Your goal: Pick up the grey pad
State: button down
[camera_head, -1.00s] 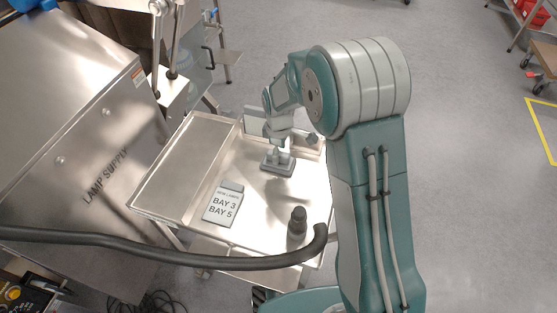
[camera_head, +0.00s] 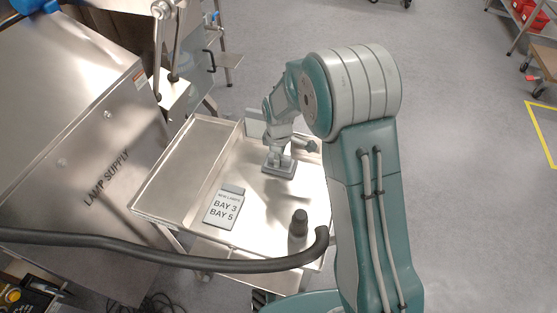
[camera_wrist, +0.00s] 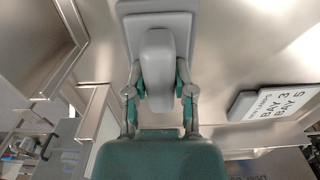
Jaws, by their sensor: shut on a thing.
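The grey pad (camera_head: 285,170) is a flat rectangular block with a raised grip on top. It is over the right part of the shiny metal tray (camera_head: 262,215). In the wrist view the pad (camera_wrist: 129,28) is at the top, partly cut off by the frame edge, and its rounded grip points toward me. My gripper (camera_head: 279,154) is directly above the pad. In the wrist view my gripper (camera_wrist: 160,82) has a finger on each side of the grip and is shut on it. I cannot tell whether the pad's underside touches the tray.
A sign reading BAY 3, BAY 5 (camera_head: 222,210) lies left of the pad on the tray. A dark bottle-like object (camera_head: 298,222) stands near the front. A dark hose (camera_head: 150,257) crosses the front. A metal LAMP SUPPLY housing (camera_head: 75,120) is at left. Open floor is at right.

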notch_tip(320, 180, up, 3)
jog(key=shift+f, duration=0.2)
jog(key=s+a+r, duration=0.6)
jog(key=s+r, duration=0.4)
jog(key=s, duration=0.2)
jog(key=shift+s+a+r, duration=0.15)
jog(key=shift+s+a, duration=0.05)
jog(key=shift+a, duration=0.15)
